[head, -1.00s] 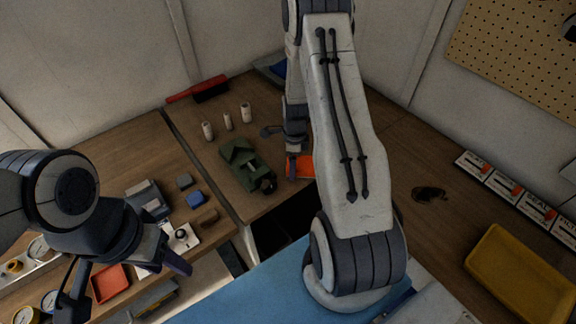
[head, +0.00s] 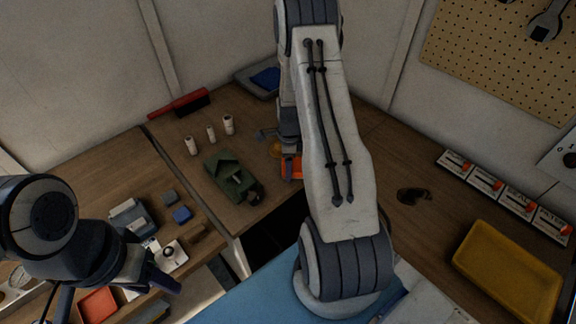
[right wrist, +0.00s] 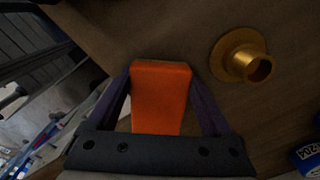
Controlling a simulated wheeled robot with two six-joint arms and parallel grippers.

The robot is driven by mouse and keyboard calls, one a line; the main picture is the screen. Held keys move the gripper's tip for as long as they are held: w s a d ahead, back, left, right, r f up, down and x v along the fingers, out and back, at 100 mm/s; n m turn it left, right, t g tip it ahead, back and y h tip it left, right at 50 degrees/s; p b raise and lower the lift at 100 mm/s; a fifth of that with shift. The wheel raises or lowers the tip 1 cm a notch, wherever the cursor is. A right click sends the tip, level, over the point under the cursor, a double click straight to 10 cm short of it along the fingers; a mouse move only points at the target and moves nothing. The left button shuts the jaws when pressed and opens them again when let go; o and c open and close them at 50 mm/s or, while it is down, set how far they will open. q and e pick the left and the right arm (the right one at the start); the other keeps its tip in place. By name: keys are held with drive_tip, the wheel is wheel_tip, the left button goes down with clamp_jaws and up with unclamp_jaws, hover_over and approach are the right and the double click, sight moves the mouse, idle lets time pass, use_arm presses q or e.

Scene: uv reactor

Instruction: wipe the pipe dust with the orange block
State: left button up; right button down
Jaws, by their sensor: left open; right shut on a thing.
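My right gripper (right wrist: 162,102) is shut on the orange block (right wrist: 161,92), with a finger on each side of it. In the head view the block (head: 292,168) shows under the right wrist, partly hidden by my arm. A brass flanged pipe (right wrist: 242,58) stands on the wooden bench, apart from the block and to its upper right in the right wrist view. In the head view the pipe (head: 275,149) is partly hidden beside the gripper. I cannot make out dust on it. My left gripper (head: 110,294) is open and empty at the lower left.
A green device (head: 231,177) and several small white cylinders (head: 211,133) stand left of the pipe. A red-handled brush (head: 182,103) lies behind. A yellow tray (head: 507,272) and a dark patch or object (head: 412,196) are on the right bench. A blue-labelled container (right wrist: 307,158) is at the wrist view's edge.

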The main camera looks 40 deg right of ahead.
drive_tip(key=shift+r+p, duration=1.95)
drive_tip(key=shift+r, duration=0.85)
drive_tip(key=shift+r, duration=0.1)
drive_tip(key=shift+r+p, duration=1.2)
drive_tip(key=shift+r, duration=0.25)
drive_tip(key=shift+f, duration=0.1)
